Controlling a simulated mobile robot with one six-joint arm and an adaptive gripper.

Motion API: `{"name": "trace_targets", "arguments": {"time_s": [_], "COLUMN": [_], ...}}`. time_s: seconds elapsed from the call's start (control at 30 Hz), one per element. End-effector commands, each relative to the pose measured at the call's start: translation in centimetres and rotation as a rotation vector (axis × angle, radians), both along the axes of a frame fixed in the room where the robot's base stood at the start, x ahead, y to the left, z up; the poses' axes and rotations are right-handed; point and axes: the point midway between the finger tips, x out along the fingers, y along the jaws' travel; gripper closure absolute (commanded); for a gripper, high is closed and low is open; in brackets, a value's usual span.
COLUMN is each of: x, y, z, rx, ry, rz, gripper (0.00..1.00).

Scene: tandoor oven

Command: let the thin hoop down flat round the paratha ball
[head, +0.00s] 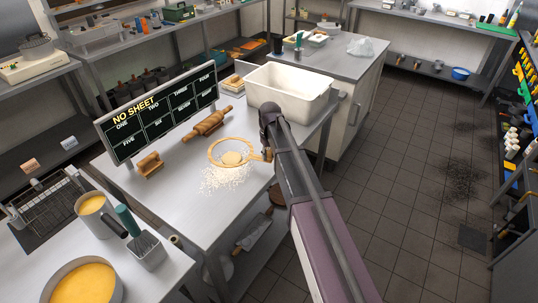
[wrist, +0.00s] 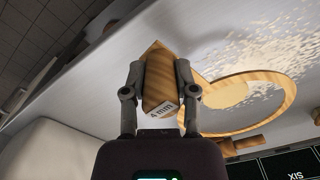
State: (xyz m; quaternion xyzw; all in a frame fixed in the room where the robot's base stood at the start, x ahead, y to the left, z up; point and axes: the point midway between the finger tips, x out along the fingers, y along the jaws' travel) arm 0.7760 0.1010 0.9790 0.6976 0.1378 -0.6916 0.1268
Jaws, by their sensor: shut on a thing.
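The thin hoop is a pale wooden ring (head: 211,150) with a wooden block handle marked "4 mm" (wrist: 158,90). My gripper (wrist: 160,72) is shut on that handle, one finger on each side. In the head view my gripper (head: 267,143) is at the hoop's right. The paratha ball (head: 231,158), a pale round of dough, shows inside the ring, nearer its front side. In the wrist view the ball (wrist: 225,96) appears off-centre within the ring (wrist: 292,92). I cannot tell whether the ring touches the worktop or hangs just above it.
White flour (head: 222,182) is scattered on the steel worktop (head: 185,205). A rolling pin (head: 207,122) and a wooden block (head: 149,164) lie behind and left. A menu board (head: 160,115) stands at the back left. A white tub (head: 288,88) stands behind my gripper.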

Motion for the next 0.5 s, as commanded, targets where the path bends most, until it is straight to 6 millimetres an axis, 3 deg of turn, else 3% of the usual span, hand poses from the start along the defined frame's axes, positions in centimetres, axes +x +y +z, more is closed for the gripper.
{"name": "trace_targets", "arguments": {"time_s": [0.5], "x": [0.0], "y": [0.0], "z": [-1.4], "rx": [0.0], "ry": [0.0], "rz": [0.0], "gripper": [1.0]}}
